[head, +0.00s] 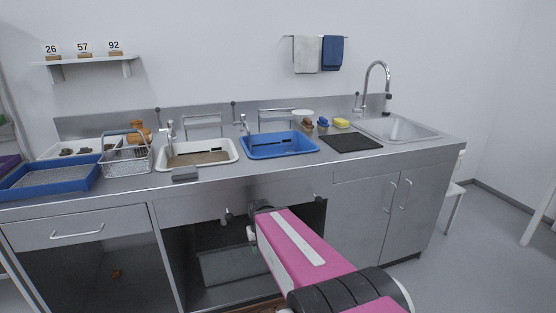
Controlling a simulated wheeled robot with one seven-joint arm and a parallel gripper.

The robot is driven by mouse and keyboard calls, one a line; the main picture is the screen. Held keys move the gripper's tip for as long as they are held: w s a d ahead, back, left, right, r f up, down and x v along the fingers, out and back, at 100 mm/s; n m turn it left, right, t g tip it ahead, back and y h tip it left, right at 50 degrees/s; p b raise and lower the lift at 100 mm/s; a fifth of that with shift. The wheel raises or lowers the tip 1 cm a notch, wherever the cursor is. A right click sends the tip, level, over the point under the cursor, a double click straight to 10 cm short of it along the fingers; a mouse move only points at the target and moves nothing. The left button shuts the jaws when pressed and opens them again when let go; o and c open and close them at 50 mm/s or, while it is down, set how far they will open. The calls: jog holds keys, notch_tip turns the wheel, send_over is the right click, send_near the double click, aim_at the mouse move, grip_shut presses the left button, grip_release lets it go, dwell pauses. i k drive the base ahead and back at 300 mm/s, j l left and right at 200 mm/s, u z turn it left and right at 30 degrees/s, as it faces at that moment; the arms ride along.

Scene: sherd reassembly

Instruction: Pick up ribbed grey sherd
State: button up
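I cannot pick out the ribbed grey sherd for certain. Several small dark pieces (67,152) lie in a white tray (45,154) at the left back of the counter, too small to show ribs. A flat dark grey piece (185,174) lies at the counter's front edge, before the white basin; I cannot tell what it is. My pink arm reaches up from the lower right, and its dark end is in front of the open bay under the counter, below the counter top. My gripper (240,218) is small and unclear there, apart from the dark pieces.
A blue tray (22,192) and a wire basket (126,160) stand on the left. A white basin (232,148), a blue basin (311,144), a black mat (369,141) and a steel sink (428,133) follow rightward. The tall tap (387,73) rises behind. Clear counter is narrow.

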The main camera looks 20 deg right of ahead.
aim_at(83, 151)
jog(key=k+j, duration=0.1)
jog(key=j, duration=0.35)
jog(key=k+j, duration=0.1)
jog(key=j, duration=0.35)
jog(key=k+j, duration=0.1)
jog(key=j, duration=0.3)
jog(key=k+j, duration=0.1)
jog(key=j, duration=0.35)
jog(key=k+j, duration=0.1)
jog(key=j, duration=0.35)
jog(key=k+j, duration=0.1)
jog(key=j, duration=0.35)
